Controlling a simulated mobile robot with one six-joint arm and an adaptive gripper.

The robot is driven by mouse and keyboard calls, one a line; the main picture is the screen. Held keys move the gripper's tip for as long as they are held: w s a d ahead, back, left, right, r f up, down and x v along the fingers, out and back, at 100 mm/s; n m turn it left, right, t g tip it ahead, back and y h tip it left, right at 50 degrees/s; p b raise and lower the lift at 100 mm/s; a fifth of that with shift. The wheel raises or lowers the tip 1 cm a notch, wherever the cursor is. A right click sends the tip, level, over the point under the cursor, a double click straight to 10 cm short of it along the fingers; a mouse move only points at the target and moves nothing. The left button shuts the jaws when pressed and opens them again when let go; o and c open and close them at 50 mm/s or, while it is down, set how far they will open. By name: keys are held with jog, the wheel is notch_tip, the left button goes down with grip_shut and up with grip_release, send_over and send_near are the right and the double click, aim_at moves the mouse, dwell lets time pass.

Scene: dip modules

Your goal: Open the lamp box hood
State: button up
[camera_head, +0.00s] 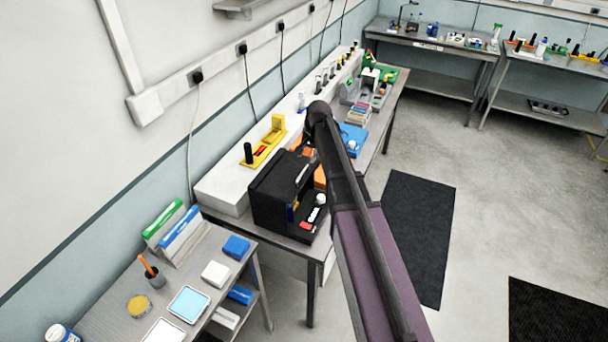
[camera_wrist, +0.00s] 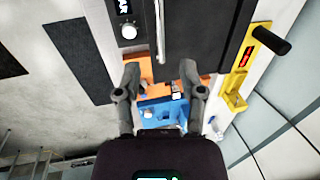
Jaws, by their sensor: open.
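The lamp box (camera_head: 267,193) is a black box on the metal bench, with a sloped black hood and a pale bar handle (camera_head: 301,173). The hood looks lowered. A front panel with a white knob (camera_head: 320,199) and a red part sits below it. In the wrist view the hood (camera_wrist: 200,30) fills the top, with the thin handle (camera_wrist: 161,35) running down along its edge. My gripper (camera_wrist: 162,75) is open, its two fingers apart and empty. The handle's lower end appears between the fingertips; I cannot tell the depth gap. In the head view my arm hides the gripper.
A blue device (camera_wrist: 165,113) and orange parts (camera_wrist: 137,72) lie beyond the lamp box. A yellow stand (camera_head: 264,149) with a black cylinder is on the white ledge behind. Floor in front of the bench is clear, with dark mats (camera_head: 415,235).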

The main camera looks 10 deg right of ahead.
aim_at(303, 172)
jog(key=shift+w+a+f+b, duration=0.15)
jog(key=shift+a+f+b, duration=0.05)
jog(key=shift+f+b, duration=1)
jog(key=shift+w+a+f+b, duration=0.15)
jog(key=shift+a+f+b, duration=0.05)
jog(key=shift+f+b, duration=0.95)
jog(key=shift+w+a+f+b, duration=0.15)
jog(key=shift+a+f+b, duration=0.05)
jog(key=shift+f+b, duration=1)
jog(key=shift+f, duration=0.1)
grip_shut()
